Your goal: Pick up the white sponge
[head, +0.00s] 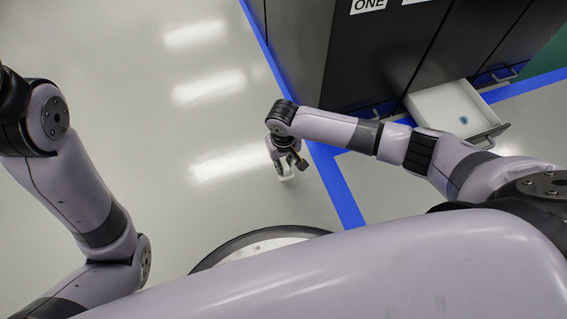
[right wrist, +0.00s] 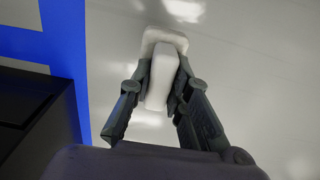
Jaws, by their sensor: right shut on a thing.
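The white sponge (right wrist: 160,78) is between the two dark fingers of my right gripper (right wrist: 160,92) in the right wrist view. The fingers press on its sides, and its wider pale end shows beyond the fingertips. In the head view my right gripper (head: 290,164) points down over the grey floor, left of the blue floor line. A small white part of the sponge (head: 286,178) shows below the fingers. I cannot tell its height above the floor. My left arm is at the left, but its gripper is out of view.
A dark cabinet row (head: 385,50) stands at the upper right. One low drawer (head: 440,100) is pulled out, with a small dark bluish spot inside. Blue tape (head: 335,185) marks the floor beside the cabinets. The floor (head: 215,110) left of my right gripper is clear.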

